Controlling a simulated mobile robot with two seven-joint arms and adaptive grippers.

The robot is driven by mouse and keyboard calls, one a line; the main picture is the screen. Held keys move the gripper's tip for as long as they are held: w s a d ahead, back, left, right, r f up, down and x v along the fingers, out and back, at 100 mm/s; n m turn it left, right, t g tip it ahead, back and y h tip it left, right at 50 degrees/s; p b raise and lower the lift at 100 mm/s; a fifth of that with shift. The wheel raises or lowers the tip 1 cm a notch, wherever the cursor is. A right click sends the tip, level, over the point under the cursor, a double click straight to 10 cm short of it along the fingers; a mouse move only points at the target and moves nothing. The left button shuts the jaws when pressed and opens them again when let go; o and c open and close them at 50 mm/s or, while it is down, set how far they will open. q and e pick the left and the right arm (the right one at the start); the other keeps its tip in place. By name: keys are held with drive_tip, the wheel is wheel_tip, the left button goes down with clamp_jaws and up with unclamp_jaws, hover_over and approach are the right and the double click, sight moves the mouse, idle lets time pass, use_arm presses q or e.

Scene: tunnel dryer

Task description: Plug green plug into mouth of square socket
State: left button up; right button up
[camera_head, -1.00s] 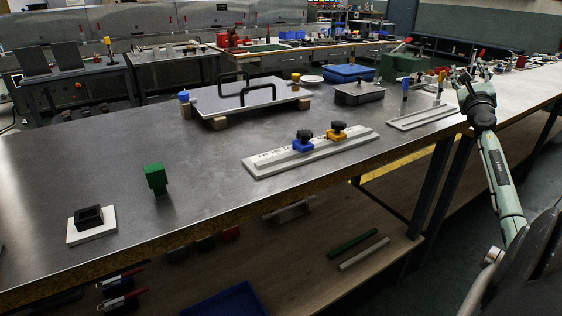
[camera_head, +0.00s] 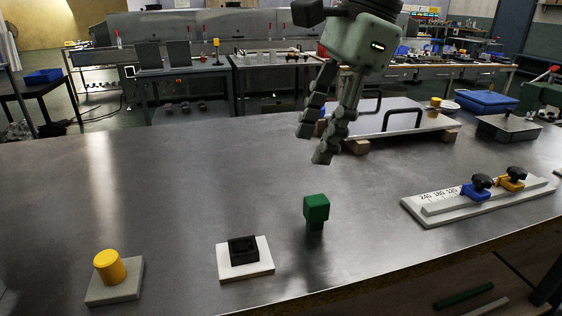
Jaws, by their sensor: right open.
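The green plug (camera_head: 316,210) stands upright on the metal table, with a wider block head on a narrower stem. The square socket (camera_head: 243,250) is a black open-topped block on a white base plate (camera_head: 261,267), to the left of the plug. My right gripper (camera_head: 313,146) hangs above and behind the plug, fingers pointing down, open and empty, apart from the plug. The inside of the socket's mouth is dark. My left gripper is not in view.
A yellow cylinder (camera_head: 109,266) stands on a grey plate left of the socket. A white ruler rail (camera_head: 440,209) with blue and yellow clamps lies at right. A plate with black handles (camera_head: 385,119) is behind the gripper. The table's left middle is clear.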

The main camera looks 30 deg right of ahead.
sight(318, 199)
drive_tip(key=shift+g+h, duration=0.7)
drive_tip(key=shift+g, duration=0.2)
drive_tip(key=s+f, duration=0.2)
drive_tip(key=f, duration=0.1)
drive_tip(key=s+f, duration=0.1)
drive_tip(key=shift+a+f, duration=0.1)
drive_tip(key=shift+f, duration=0.15)
drive_tip(key=f, duration=0.2)
drive_tip(key=a+f, duration=0.1)
drive_tip(key=f, duration=0.2)
drive_tip(key=shift+w+f, duration=0.1)
drive_tip(key=shift+w, duration=0.1)
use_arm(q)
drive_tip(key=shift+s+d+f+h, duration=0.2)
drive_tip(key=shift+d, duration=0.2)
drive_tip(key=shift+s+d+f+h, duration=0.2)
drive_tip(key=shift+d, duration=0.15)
